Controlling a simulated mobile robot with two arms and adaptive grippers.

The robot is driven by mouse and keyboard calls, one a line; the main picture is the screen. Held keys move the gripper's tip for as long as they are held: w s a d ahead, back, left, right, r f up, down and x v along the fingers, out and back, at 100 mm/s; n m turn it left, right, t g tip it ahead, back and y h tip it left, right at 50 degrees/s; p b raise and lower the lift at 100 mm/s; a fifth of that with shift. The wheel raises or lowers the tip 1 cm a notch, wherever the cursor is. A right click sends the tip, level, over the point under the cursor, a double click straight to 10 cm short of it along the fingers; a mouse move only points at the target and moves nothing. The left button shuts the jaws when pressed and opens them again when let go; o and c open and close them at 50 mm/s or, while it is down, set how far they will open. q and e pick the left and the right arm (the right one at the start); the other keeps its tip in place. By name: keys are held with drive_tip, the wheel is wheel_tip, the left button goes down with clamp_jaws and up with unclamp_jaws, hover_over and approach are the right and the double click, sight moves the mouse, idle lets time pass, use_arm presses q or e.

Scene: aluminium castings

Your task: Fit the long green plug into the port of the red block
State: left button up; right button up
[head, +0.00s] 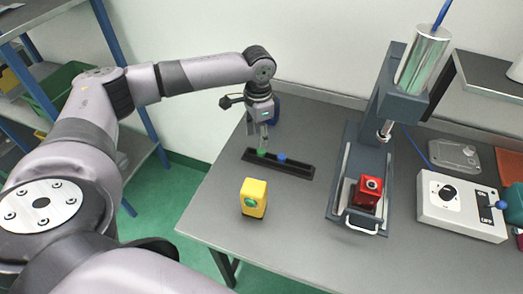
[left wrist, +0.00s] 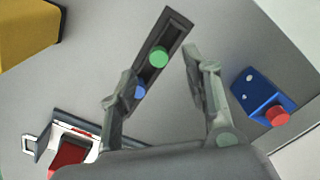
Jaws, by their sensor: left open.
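A green plug (head: 262,153) stands in a narrow black tray (head: 300,170) on the table, beside a blue plug (head: 282,158). In the left wrist view the green plug (left wrist: 159,56) shows end-on, so its length cannot be judged. My left gripper (head: 265,147) points down over the green plug, open, with a finger on either side of it in the wrist view (left wrist: 158,64). The red block (head: 367,197) sits in the press bay, with a round port on its upper face. It shows partly in the wrist view (left wrist: 70,154). My right gripper is out of view.
A yellow block (head: 254,198) with a green round face stands in front of the tray. A blue block (left wrist: 254,92) with a red plug stands behind my left gripper. The press (head: 377,110) overhangs the red block's bay. A control box (head: 461,208) stands right.

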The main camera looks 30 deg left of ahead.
sight(261, 154)
use_arm(q)
drive_tip(key=shift+f, duration=0.5)
drive_tip(key=f, duration=0.1)
drive_tip(key=f+p, duration=0.1)
drive_tip(key=f, duration=0.1)
drive_tip(key=f+p, duration=0.1)
drive_tip(key=shift+w+d+f, duration=0.2)
drive_tip(key=shift+d, duration=0.1)
drive_tip(key=shift+f, duration=0.3)
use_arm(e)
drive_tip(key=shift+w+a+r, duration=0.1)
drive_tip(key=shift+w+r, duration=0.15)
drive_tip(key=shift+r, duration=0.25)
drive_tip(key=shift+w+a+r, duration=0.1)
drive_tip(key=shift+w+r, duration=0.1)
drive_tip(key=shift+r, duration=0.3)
use_arm(q)
drive_tip(key=shift+c, duration=0.3)
drive_tip(key=shift+c, duration=0.7)
drive_tip(key=shift+r, duration=0.1)
drive_tip(key=c, duration=0.6)
